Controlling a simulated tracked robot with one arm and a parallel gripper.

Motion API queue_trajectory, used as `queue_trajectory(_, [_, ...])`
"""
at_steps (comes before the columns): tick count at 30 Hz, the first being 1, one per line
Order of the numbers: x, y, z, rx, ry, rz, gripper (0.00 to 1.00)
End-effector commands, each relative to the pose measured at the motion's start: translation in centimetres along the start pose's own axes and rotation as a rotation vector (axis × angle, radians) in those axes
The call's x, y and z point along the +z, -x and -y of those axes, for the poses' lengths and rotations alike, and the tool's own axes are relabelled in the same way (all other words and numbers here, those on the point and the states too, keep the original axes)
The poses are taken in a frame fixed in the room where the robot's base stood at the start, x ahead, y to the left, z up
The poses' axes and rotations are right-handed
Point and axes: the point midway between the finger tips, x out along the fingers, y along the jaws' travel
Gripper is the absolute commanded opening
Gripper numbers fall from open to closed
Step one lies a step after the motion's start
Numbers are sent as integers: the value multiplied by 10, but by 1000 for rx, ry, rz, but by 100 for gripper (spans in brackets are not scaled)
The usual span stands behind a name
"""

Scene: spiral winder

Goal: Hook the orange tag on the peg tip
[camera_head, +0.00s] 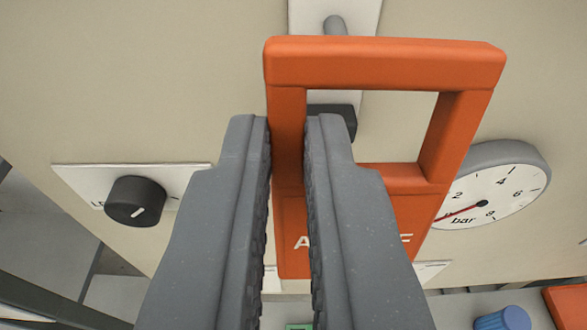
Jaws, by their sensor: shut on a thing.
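The orange tag (385,65) is a thick plate with a large rectangular opening in its upper part and white lettering lower down, partly hidden by my gripper. My gripper (288,150) is shut on the left side bar of the tag's frame, one finger on each side of it. The grey peg tip (335,25) shows just above the tag's top bar, in front of a white plate (365,12). The peg is outside the tag's opening in this view. A dark block (337,115) shows through the opening, beside the right fingertip.
A beige panel (140,80) fills the background. A black knob (135,201) on a white plate is at left. A round pressure gauge (495,190) is at right, partly behind the tag. A blue ribbed cap (503,319) and an orange object (568,303) are at bottom right.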

Motion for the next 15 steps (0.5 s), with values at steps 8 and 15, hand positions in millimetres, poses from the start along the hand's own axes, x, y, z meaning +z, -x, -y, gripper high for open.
queue_trajectory(8, [-2, -15, 0, 0, 0, 1, 0])
queue_trajectory(15, [-4, -27, 0, -1, 0, 1, 0])
